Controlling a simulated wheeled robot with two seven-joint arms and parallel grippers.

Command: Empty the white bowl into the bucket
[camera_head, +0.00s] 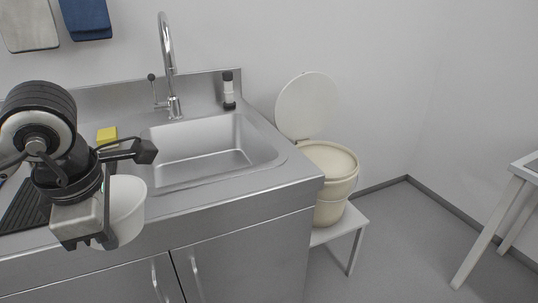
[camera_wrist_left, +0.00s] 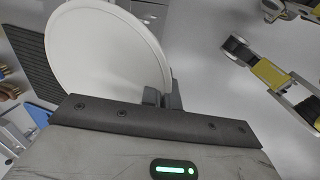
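The white bowl (camera_head: 127,208) is held in the air in front of the sink counter at the left. My left gripper (camera_wrist_left: 164,99) is shut on its edge, and the bowl (camera_wrist_left: 105,50) fills the upper left of the left wrist view. In the head view the fingertips are hidden by the gripper body and bowl. I cannot see any contents in the bowl. The cream bucket (camera_head: 329,187) stands right of the counter, well apart from the bowl. Its round lid (camera_head: 309,106) is raised at the back.
The bucket stands on a low white stool (camera_head: 352,219). The steel sink (camera_head: 203,150), with its tall tap (camera_head: 169,62), lies between bowl and bucket. A dark-capped bottle (camera_head: 229,90) and a yellow sponge (camera_head: 106,134) stand on the counter. A table (camera_head: 490,225) is far right.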

